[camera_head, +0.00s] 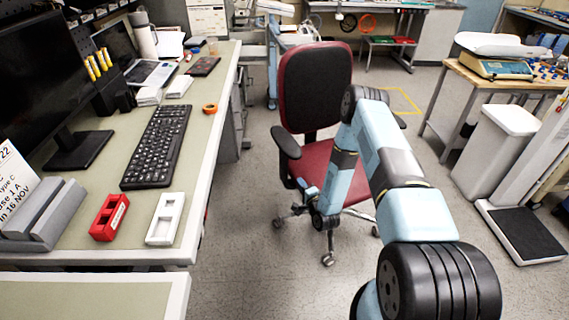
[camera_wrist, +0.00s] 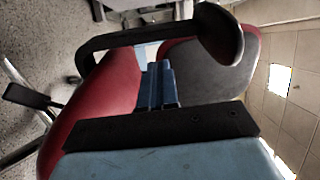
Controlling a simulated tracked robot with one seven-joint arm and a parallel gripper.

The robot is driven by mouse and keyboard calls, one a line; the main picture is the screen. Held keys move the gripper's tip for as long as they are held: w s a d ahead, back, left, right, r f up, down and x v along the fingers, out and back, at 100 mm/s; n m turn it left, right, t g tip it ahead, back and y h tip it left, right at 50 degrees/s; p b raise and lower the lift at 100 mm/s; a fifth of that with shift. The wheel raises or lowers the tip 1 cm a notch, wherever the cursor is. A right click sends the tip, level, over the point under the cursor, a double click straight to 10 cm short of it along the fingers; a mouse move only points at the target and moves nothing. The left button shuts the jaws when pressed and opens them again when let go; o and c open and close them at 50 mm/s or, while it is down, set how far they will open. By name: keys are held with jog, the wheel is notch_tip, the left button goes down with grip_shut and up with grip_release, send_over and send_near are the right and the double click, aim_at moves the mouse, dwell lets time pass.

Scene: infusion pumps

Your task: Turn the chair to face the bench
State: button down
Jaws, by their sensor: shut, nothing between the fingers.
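The chair (camera_head: 316,84) stands on the floor right of the bench (camera_head: 215,110). It has a black backrest with a red rim, a red seat (camera_head: 345,172), black armrests and a wheeled metal base. Its backrest is on the far side, and its seat points towards me, not at the bench. My gripper (camera_head: 304,186) is shut and empty, low by the chair's left armrest (camera_head: 287,142). In the wrist view, my shut fingers (camera_wrist: 158,72) point between the red seat (camera_wrist: 105,85) and the backrest (camera_wrist: 205,70), below the looped armrest (camera_wrist: 215,32). Contact cannot be told.
The bench bears a keyboard (camera_head: 158,146), a monitor (camera_head: 40,75), a red holder (camera_head: 109,217) and a white holder (camera_head: 166,218). A white bin (camera_head: 497,150) and a floor scale (camera_head: 522,232) stand at the right. Grey floor (camera_head: 260,260) is clear between bench and chair.

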aim_at(285, 161)
jog(key=x, duration=1.3)
jog(key=shift+w+a+f, duration=0.2)
jog(key=shift+w, duration=0.15)
jog(key=shift+w, duration=0.1)
